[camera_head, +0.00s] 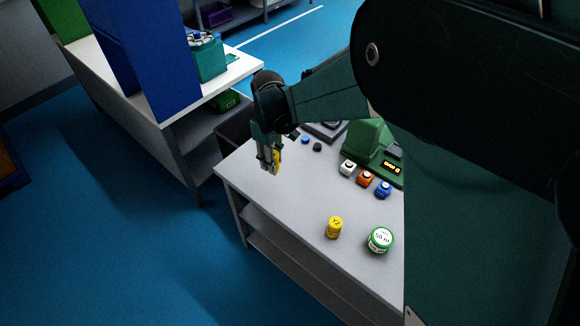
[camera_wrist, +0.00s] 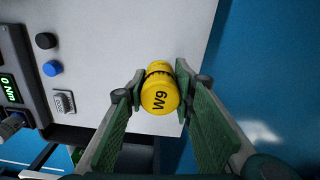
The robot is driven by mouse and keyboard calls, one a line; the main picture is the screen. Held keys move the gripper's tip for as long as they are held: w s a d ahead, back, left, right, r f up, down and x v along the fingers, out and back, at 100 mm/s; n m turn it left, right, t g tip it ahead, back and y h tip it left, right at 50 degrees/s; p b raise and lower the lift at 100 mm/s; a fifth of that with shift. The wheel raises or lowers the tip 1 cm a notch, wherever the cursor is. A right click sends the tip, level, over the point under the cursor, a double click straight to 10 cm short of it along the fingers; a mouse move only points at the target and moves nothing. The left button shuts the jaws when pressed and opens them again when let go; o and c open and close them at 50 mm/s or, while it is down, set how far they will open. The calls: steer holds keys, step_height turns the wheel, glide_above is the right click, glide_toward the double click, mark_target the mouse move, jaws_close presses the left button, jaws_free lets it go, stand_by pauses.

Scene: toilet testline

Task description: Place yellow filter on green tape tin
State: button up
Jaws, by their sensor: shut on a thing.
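My gripper (camera_head: 269,165) is shut on a yellow filter (camera_head: 276,159), above the left end of the grey table. In the wrist view this filter (camera_wrist: 159,94) is marked W9 and sits between the two green fingers of my gripper (camera_wrist: 157,88). A second yellow cylinder (camera_head: 334,228), marked Y2, stands upright on the table. The green tape tin (camera_head: 380,240), with a white top reading 50 m, stands just right of it, apart from it, and well away from my gripper. Its top is bare.
White (camera_head: 347,168), orange (camera_head: 366,178) and blue (camera_head: 383,189) small items stand in a row before a green device with a display (camera_head: 393,167). Blue and black caps lie near my gripper. My arm hides the table's right side.

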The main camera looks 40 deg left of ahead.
steer(key=w+d+r+p, duration=0.1)
steer(key=w+d+r, duration=0.15)
steer(key=d, duration=0.75)
steer(key=w+d+r+p, duration=0.2)
steer(key=w+d, duration=0.2)
steer(key=d, duration=0.6)
step_height(320, 180, up, 2)
steer(key=n+p, duration=0.1)
steer(key=p, duration=0.1)
glide_above(383, 237)
steer(key=shift+r, duration=0.1)
steer(key=shift+f, duration=2.95)
steer(key=shift+f, duration=0.1)
steer(key=shift+f+b, duration=0.4)
steer(key=shift+f, duration=1.6)
steer(key=shift+f, duration=0.1)
